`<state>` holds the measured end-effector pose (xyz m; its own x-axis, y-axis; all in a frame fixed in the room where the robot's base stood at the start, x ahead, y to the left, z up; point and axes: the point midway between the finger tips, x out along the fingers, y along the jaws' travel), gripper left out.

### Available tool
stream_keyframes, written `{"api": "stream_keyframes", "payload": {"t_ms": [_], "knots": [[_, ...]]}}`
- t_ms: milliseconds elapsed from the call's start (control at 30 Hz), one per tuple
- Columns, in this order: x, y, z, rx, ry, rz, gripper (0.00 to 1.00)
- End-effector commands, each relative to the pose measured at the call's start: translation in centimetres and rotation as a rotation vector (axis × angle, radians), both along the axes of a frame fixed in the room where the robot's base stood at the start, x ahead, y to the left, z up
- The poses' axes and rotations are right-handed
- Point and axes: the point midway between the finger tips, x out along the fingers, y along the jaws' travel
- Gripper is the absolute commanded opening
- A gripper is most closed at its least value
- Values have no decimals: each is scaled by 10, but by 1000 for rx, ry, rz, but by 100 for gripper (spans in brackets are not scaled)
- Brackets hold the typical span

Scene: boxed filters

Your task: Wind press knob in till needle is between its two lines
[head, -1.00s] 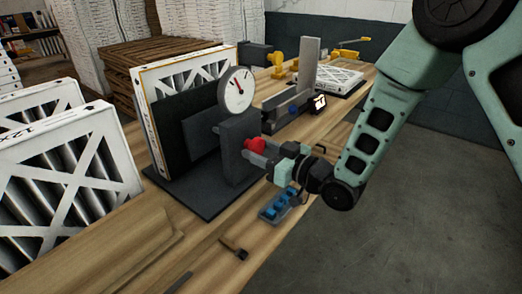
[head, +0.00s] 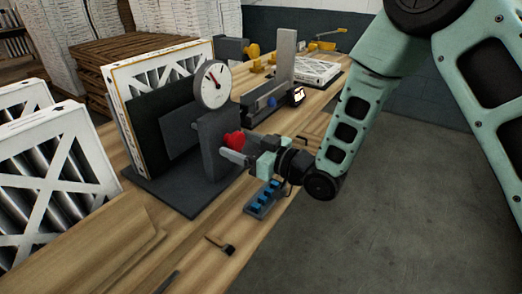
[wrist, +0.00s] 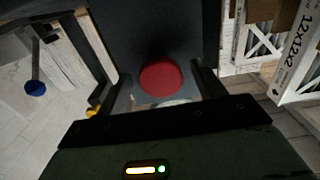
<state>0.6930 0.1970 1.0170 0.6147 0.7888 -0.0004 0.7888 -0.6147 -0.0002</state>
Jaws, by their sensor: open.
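The press is a dark grey block (head: 213,130) with a red knob (head: 235,140) on its near face. A round white dial (head: 212,84) stands on top. Its dark needle points up and slightly left; its two lines are too small to make out. My gripper (head: 231,154) is open at the knob, its fingers reaching toward the press face. In the wrist view the red knob (wrist: 160,78) sits between the two fingers (wrist: 163,90), with gaps showing at both sides. A white-framed filter (head: 150,90) stands upright behind the press plate.
White filters (head: 50,165) stand at the left of the wooden bench (head: 180,240). A tray with blue pieces (head: 264,198) lies below my gripper, near the bench edge. A small dark-headed tool (head: 222,246) lies in front. Another grey fixture (head: 270,95) stands behind.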

Motion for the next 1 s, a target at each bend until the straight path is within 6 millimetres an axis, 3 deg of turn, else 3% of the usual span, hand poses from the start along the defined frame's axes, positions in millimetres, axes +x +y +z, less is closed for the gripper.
{"api": "stream_keyframes", "payload": {"t_ms": [567,1000], "knots": [[-68,-90,-3,-1,1,-6,68],[-87,-113,6,0,6,-2,68]]}}
